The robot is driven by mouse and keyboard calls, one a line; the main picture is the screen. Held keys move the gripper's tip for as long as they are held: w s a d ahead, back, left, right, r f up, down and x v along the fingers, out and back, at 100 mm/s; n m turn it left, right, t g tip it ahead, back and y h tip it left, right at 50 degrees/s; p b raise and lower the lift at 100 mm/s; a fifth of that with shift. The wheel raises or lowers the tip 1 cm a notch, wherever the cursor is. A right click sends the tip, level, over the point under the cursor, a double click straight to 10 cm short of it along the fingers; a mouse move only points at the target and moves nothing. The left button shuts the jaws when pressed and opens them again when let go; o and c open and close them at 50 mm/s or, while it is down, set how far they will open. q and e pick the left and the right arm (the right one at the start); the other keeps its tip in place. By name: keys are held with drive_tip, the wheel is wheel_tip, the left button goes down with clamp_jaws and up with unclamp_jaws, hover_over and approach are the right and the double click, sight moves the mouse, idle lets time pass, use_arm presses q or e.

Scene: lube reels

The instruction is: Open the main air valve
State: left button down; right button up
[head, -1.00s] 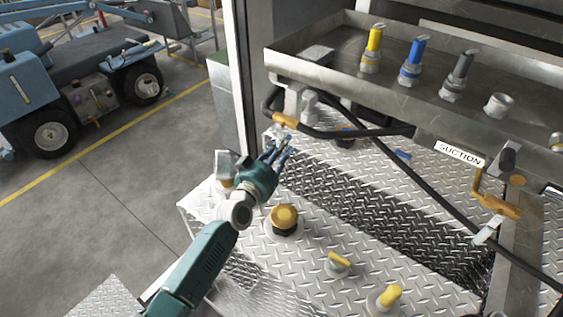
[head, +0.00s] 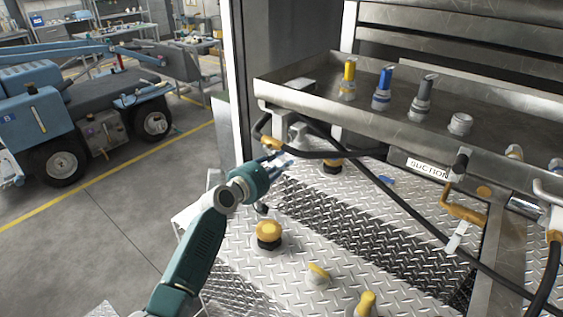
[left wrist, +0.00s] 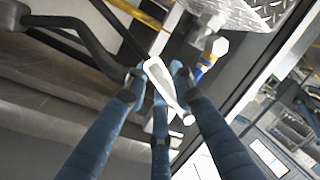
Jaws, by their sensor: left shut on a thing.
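My left gripper (head: 279,164) reaches up to the left end of the steel tray, just below a yellow hose fitting (head: 270,142). Its blue fingers are closed around a pale, elongated lever (left wrist: 160,82), which shows between the fingertips in the left wrist view. The lever looks like a valve handle, but no label on it can be read. In the head view the fingers mostly hide it. My right gripper is not in view.
The steel tray (head: 300,72) holds yellow, blue and grey capped fittings. A black hose (head: 335,155) runs close by the gripper. A yellow-topped knob (head: 268,232) and small yellow handles stand on the diamond-plate deck. A SUCTION label (head: 428,168) is on the tray's front.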

sight(281, 162)
use_arm(q)
drive_tip(key=shift+s+d+r+n+g+h+p, duration=0.1)
drive_tip(key=shift+r+n+g+h+p, duration=0.05)
drive_tip(key=shift+r+n+p, duration=0.35)
drive_tip(key=shift+s+d+r+n+g+h+p, duration=0.15)
drive_tip(key=shift+r+n+p, duration=0.15)
drive_tip(key=shift+n, duration=0.3)
drive_tip(key=shift+w+r+n, duration=0.1)
drive_tip(key=shift+r+n, duration=0.25)
drive_tip(key=shift+n, duration=0.15)
drive_tip(key=shift+r+n+p, duration=0.25)
drive_tip(key=shift+n+p, duration=0.15)
drive_tip(key=shift+p, duration=0.1)
drive_tip(key=shift+r+n+g+h, duration=0.15)
drive_tip(key=shift+n+g+h, duration=0.15)
drive_tip(key=shift+n, duration=0.1)
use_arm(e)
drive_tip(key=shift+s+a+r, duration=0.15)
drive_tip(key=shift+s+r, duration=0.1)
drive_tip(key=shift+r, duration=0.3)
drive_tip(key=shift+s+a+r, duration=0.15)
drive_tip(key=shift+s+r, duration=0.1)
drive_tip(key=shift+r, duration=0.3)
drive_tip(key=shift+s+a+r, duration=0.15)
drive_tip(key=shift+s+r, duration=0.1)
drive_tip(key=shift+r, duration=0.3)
